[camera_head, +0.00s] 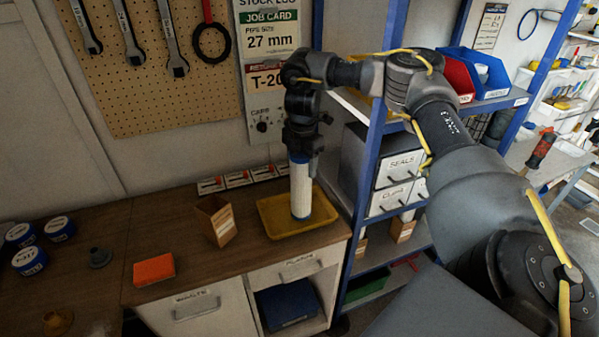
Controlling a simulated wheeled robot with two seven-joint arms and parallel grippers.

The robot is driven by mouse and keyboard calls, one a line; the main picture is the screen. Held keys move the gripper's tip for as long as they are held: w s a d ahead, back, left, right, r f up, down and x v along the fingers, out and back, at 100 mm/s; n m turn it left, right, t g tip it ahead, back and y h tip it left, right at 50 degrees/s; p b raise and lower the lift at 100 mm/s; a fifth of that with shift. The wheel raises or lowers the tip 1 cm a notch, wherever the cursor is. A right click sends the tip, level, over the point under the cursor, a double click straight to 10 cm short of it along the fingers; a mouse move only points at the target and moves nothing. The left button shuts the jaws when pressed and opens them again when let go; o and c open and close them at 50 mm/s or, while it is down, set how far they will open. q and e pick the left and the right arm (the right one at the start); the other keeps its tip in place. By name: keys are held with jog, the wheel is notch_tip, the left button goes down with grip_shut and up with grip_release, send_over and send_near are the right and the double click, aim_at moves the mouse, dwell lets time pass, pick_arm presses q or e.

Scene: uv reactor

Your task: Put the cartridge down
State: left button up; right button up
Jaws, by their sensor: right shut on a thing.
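The cartridge (301,188) is a white cylinder with a blue top end. It stands upright over the yellow tray (277,232) on the wooden bench. Its lower end appears to be at the tray's floor; I cannot tell whether it touches. My right gripper (301,152) is shut on the cartridge's top end from above, and the fingers are partly hidden by the wrist. My left gripper is not in view.
An open cardboard box (215,221) stands left of the tray. An orange block (153,270) and several blue-lidded tins (29,260) are farther left. A blue shelf post (372,160) rises close on the right.

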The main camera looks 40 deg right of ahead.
jog(key=shift+w+d+f, duration=0.15)
jog(key=shift+w+f, duration=0.45)
jog(key=shift+f, duration=0.05)
notch_tip(320, 180, down, 4)
jog(key=shift+w+d+r+p, duration=0.15)
jog(key=shift+r+p, duration=0.1)
jog(key=shift+p, duration=0.25)
jog(key=shift+f, duration=0.1)
jog(key=o, duration=1.4)
jog(key=shift+o, duration=0.2)
notch_tip(320, 180, up, 12)
jog(key=shift+r+b, duration=0.2)
jog(key=shift+b, duration=0.3)
